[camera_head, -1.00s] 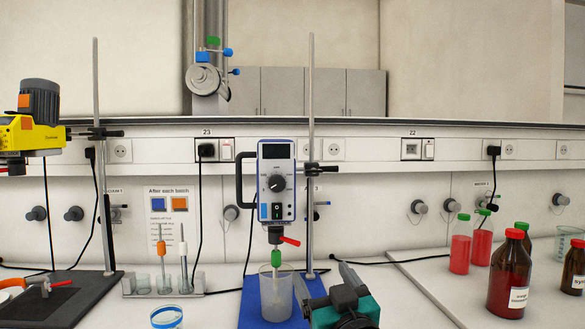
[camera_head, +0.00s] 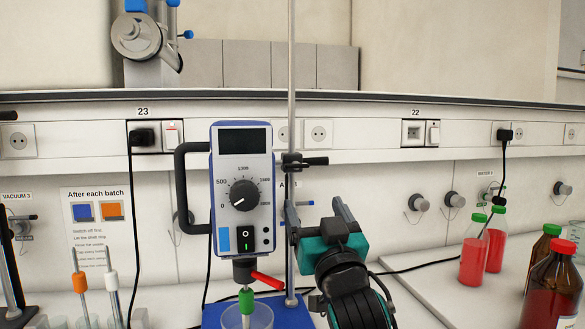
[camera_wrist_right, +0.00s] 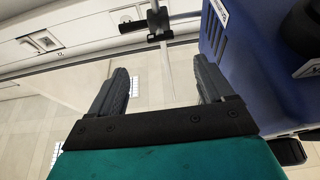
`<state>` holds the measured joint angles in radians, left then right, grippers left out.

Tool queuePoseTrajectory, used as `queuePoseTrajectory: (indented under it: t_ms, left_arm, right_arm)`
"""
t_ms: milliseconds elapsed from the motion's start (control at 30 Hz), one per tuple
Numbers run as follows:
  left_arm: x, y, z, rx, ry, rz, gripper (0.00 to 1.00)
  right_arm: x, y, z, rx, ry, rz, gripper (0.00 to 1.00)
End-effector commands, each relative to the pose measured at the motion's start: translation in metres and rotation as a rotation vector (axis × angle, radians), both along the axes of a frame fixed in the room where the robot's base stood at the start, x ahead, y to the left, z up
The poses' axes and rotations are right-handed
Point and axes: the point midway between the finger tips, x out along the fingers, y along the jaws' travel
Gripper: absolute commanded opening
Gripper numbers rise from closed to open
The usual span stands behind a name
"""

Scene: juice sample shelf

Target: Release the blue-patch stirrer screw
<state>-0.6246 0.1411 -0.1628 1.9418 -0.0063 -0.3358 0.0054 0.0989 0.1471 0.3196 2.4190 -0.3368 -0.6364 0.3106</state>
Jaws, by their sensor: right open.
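The blue-and-white stirrer (camera_head: 242,175) with a blue patch (camera_head: 223,240) hangs upright on a stand rod (camera_head: 291,100). A black clamp screw (camera_head: 313,161) sticks out to the right of the rod. Under the stirrer a red lever (camera_head: 267,280) sticks out of the black chuck (camera_head: 243,268). A shaft with a green band (camera_head: 246,300) runs down into a beaker (camera_head: 248,318). My right gripper (camera_head: 316,208) is open and empty, right of the stirrer and below the clamp screw. The right wrist view shows its spread fingers (camera_wrist_right: 158,72) with rod and clamp beyond. My left gripper is out of view.
A sign (camera_head: 98,218) hangs on the wall at left. Two stirrer shafts, one orange (camera_head: 80,283) and one white (camera_head: 111,282), stand at lower left. Bottles with red liquid (camera_head: 473,258) and a brown bottle (camera_head: 553,292) stand at right. A cable (camera_head: 420,264) crosses the bench.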

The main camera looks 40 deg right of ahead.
Motion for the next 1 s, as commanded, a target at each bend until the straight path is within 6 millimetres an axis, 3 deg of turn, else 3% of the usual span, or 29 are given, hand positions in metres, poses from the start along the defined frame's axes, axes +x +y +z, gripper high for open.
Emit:
queuePoseTrajectory:
  t_ms: [267,700,1000]
  left_arm:
    - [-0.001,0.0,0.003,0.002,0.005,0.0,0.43]
    - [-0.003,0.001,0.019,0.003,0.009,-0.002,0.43]
    - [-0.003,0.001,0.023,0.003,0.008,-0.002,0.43]
  right_arm:
    - [0.014,-0.008,0.009,-0.001,-0.002,0.001,0.81]
    - [0.084,-0.046,0.042,-0.001,0.0,0.0,0.81]
    - [0.104,-0.057,0.049,-0.001,-0.001,0.001,0.81]
